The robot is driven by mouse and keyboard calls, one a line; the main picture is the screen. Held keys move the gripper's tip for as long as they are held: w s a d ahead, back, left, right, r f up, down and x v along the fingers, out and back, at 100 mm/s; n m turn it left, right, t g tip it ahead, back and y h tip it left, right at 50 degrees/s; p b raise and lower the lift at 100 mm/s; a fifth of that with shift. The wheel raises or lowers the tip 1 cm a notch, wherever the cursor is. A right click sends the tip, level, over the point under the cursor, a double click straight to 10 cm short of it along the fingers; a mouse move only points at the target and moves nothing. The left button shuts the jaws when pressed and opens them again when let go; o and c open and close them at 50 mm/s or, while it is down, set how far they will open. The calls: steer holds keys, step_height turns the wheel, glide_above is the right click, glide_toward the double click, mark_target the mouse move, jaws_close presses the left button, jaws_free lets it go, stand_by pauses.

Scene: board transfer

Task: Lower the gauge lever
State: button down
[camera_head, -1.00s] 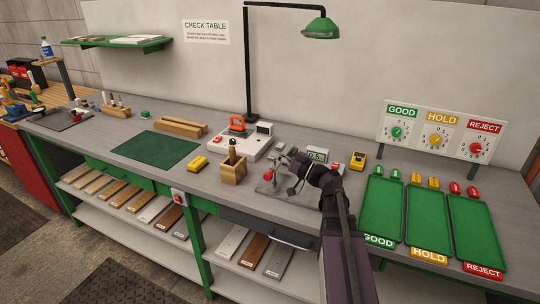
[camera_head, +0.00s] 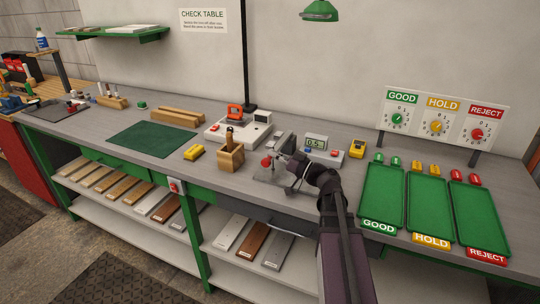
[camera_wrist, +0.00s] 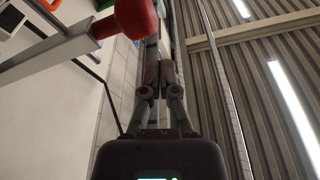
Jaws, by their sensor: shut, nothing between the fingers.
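The gauge stands on the bench, with a small grey base (camera_head: 268,176) and a display box reading about 0.5 (camera_head: 315,143). Its lever ends in a red knob (camera_head: 267,161), seen just left of my gripper in the head view. In the wrist view the red knob (camera_wrist: 130,18) is large at the top, on a grey lever bar (camera_wrist: 50,56) running to the left. My gripper (camera_wrist: 158,72) is shut and empty, its fingertips to the right of and below the knob in that view, apart from it. In the head view my arm partly hides the gauge.
A wooden block holder (camera_head: 231,160) stands left of the gauge, and a yellow device (camera_head: 357,147) right of it. Green GOOD (camera_head: 382,200), HOLD (camera_head: 428,207) and REJECT (camera_head: 478,215) trays lie at right. A green mat (camera_head: 153,139) lies on the left.

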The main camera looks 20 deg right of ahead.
steer(key=shift+r, duration=0.15)
steer(key=s+d+r+p, duration=0.1)
steer(key=s+d, duration=0.7)
steer(key=shift+d, duration=0.2)
stand_by(0.8)
steer(key=shift+a, duration=0.1)
stand_by(0.5)
